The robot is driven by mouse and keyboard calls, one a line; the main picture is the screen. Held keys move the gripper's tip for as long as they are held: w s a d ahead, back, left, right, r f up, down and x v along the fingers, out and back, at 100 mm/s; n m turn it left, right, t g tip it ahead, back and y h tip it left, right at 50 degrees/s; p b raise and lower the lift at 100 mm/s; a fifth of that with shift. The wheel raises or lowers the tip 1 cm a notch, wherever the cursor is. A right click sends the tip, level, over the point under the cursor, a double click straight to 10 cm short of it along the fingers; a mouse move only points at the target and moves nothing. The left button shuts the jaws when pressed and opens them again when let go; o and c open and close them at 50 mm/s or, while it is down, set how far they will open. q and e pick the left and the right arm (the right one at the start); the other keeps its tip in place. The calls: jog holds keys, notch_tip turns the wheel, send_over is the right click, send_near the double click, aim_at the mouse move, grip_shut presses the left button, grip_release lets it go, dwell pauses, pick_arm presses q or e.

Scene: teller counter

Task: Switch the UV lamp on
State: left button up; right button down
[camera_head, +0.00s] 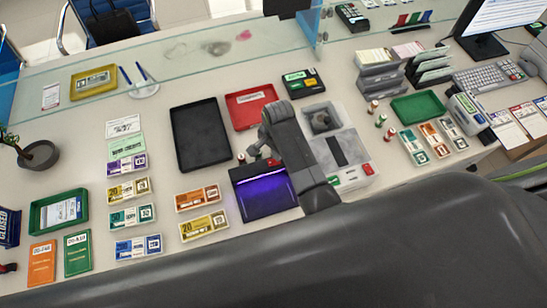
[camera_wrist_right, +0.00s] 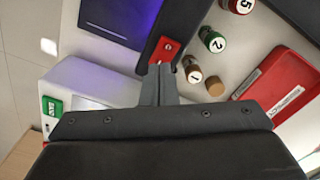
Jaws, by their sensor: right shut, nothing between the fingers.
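The UV lamp (camera_head: 265,196) is a dark box on the counter, left of a white machine, with a purple glow across its pad. The purple glow also shows at the top of the right wrist view (camera_wrist_right: 133,18). A red switch (camera_wrist_right: 167,48) sits on the end of the lamp's dark top bar. My right gripper (camera_head: 257,152) is at the far end of the lamp. In the right wrist view its fingertips (camera_wrist_right: 160,70) are shut and empty, right at the red switch; I cannot tell whether they touch it. My left gripper is not in view.
The white machine (camera_head: 352,178) stands close on the lamp's right. Small numbered cylinders (camera_wrist_right: 211,38) stand close to my right fingertips. A red tray (camera_head: 250,106) and a black tray (camera_head: 201,135) lie beyond. Banknote bundles (camera_head: 203,225) lie left of the lamp.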

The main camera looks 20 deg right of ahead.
jog(key=shift+r+p, duration=0.3)
jog(key=shift+r, duration=0.4)
jog(key=shift+r+b, duration=0.1)
jog(key=shift+b, duration=0.2)
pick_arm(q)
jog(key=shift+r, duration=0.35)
pick_arm(e)
jog(key=shift+r, duration=2)
